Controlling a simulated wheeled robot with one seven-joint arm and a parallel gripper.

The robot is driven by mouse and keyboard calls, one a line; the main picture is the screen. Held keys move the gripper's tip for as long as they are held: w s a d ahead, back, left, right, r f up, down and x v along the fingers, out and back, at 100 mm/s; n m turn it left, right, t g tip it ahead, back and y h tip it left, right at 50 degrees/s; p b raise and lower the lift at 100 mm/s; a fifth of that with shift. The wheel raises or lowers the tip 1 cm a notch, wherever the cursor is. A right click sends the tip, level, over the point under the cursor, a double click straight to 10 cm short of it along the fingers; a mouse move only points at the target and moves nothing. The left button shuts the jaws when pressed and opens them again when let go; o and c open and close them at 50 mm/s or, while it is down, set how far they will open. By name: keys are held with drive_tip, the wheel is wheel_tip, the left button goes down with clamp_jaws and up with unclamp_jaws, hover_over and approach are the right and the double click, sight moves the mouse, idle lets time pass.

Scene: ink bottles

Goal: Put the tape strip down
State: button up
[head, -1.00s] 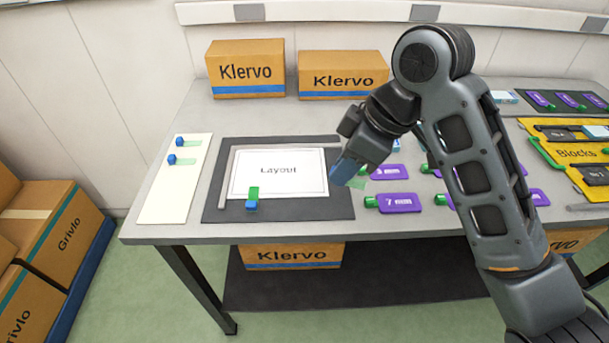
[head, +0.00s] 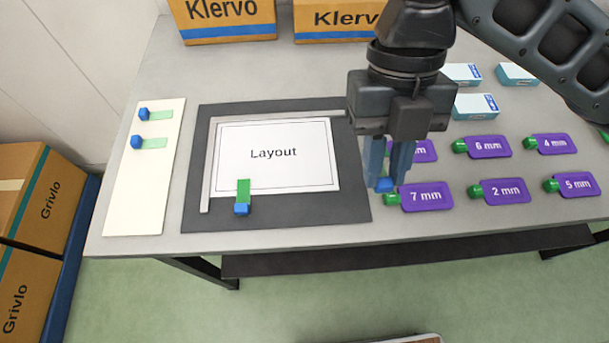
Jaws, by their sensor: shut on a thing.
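My gripper (head: 385,183) points down over the right edge of the dark grey mat (head: 290,221), beside the purple "7 mm" tag. It is shut on a tape strip, whose blue end (head: 384,185) shows between the fingertips; the strip's green part is mostly hidden. Whether it touches the surface I cannot tell. Another tape strip, with a blue end (head: 242,209) and green band, lies on the lower left edge of the white "Layout" sheet (head: 290,130). Two more strips (head: 155,115) (head: 152,143) lie on the cream board (head: 135,215) at the left.
Several purple tags with green ends, such as "7 mm" (head: 425,197) and "2 mm" (head: 502,192), lie right of the mat. White and blue boxes (head: 476,106) stand behind them. Klervo cartons (head: 222,18) stand at the back. A grey L-shaped ruler (head: 206,180) borders the sheet.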

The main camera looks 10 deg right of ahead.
drive_tip(key=p, duration=0.1)
hover_over(306, 208)
drive_tip(key=w, duration=0.2)
drive_tip(key=f, duration=0.5)
drive_tip(key=shift+s+d+f, duration=0.1)
drive_tip(key=shift+s+f, duration=0.15)
drive_tip(key=shift+f, duration=2.05)
drive_tip(key=shift+f, duration=0.1)
drive_tip(key=shift+f, duration=0.15)
drive_tip(key=o, duration=0.7)
drive_tip(key=v, duration=1.2)
drive_tip(key=shift+r+b, duration=0.3)
drive_tip(key=shift+r, duration=0.05)
drive_tip(key=shift+s, duration=0.1)
